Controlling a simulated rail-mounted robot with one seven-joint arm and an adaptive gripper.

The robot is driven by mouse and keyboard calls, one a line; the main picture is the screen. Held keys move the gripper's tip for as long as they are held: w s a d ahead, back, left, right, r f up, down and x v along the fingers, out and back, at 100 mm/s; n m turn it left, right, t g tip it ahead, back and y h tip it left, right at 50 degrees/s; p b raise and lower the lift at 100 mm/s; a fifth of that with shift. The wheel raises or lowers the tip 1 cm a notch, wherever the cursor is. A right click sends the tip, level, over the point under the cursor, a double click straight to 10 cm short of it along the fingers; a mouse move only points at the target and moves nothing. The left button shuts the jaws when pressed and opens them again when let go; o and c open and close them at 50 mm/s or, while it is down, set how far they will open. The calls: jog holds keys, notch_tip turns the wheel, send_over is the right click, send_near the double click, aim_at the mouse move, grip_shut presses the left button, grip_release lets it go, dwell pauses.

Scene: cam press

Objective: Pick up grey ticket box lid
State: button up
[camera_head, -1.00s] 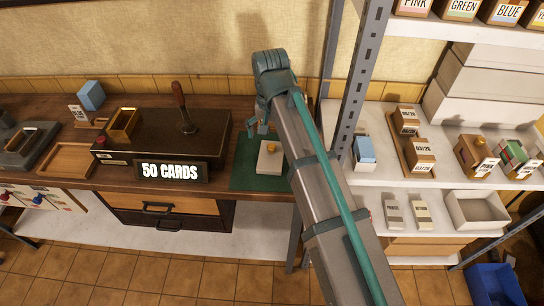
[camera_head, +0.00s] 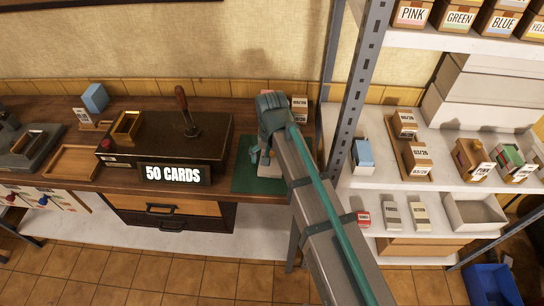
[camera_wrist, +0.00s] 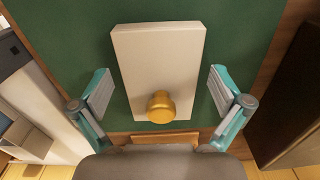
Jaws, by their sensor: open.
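The grey lid (camera_wrist: 160,65) is a flat light-grey slab with a round brass knob (camera_wrist: 161,107) on top. It lies on a green mat (camera_wrist: 75,35) on the wooden counter. In the head view the lid (camera_head: 270,170) is mostly hidden behind my gripper and arm. My gripper (camera_wrist: 160,98) is open above the lid. In the wrist view one finger is on each side of the lid, with a gap to it on both sides, and the knob lies between the fingers near the palm.
A dark press box with a lever (camera_head: 190,125) and a "50 CARDS" sign (camera_head: 174,174) stands left of the mat. A shelf post (camera_head: 357,110) rises close to the right of my arm. Small stamped blocks (camera_head: 299,103) stand behind my gripper.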

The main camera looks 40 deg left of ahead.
jog(key=c, duration=1)
jog(key=shift+c, duration=0.2)
jog(key=shift+r, duration=0.1)
